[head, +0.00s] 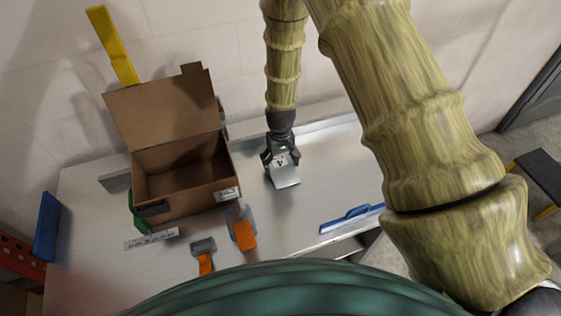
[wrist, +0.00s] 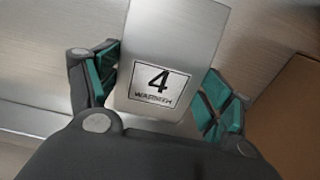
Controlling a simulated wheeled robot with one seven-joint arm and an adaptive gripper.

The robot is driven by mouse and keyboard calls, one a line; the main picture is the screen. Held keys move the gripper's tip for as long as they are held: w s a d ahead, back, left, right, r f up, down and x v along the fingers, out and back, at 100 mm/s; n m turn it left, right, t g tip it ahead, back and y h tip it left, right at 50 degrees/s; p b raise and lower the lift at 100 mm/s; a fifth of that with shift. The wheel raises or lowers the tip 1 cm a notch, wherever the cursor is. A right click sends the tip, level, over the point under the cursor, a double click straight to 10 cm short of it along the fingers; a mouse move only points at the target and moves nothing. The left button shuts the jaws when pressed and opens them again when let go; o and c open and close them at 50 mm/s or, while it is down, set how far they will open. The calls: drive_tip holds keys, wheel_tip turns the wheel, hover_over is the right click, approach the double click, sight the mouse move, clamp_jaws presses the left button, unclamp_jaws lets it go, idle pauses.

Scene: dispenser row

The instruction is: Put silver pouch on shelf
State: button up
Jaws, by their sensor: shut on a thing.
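The silver pouch (head: 286,177) is a flat grey piece with a white label reading "4" in the wrist view (wrist: 185,40). My gripper (head: 281,160) is shut on it, with the pouch between the green-padded fingers (wrist: 165,95). In the head view the pouch is over the metal worktop, right of the cardboard box; I cannot tell whether it touches the surface. No separate shelf is clearly seen; a dark opening shows below the worktop's front right edge.
An open cardboard box (head: 188,205) stands on the metal worktop (head: 290,225). Orange-handled tools (head: 244,235) lie in front of it, and a blue item (head: 350,218) lies at the right edge. A wall is behind. The worktop right of the box is mostly clear.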

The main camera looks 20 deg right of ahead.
drive_tip(key=shift+s+f, duration=0.15)
drive_tip(key=shift+f, duration=0.2)
drive_tip(key=shift+f, duration=0.2)
drive_tip(key=o, duration=1.1)
drive_tip(key=shift+r, duration=0.1)
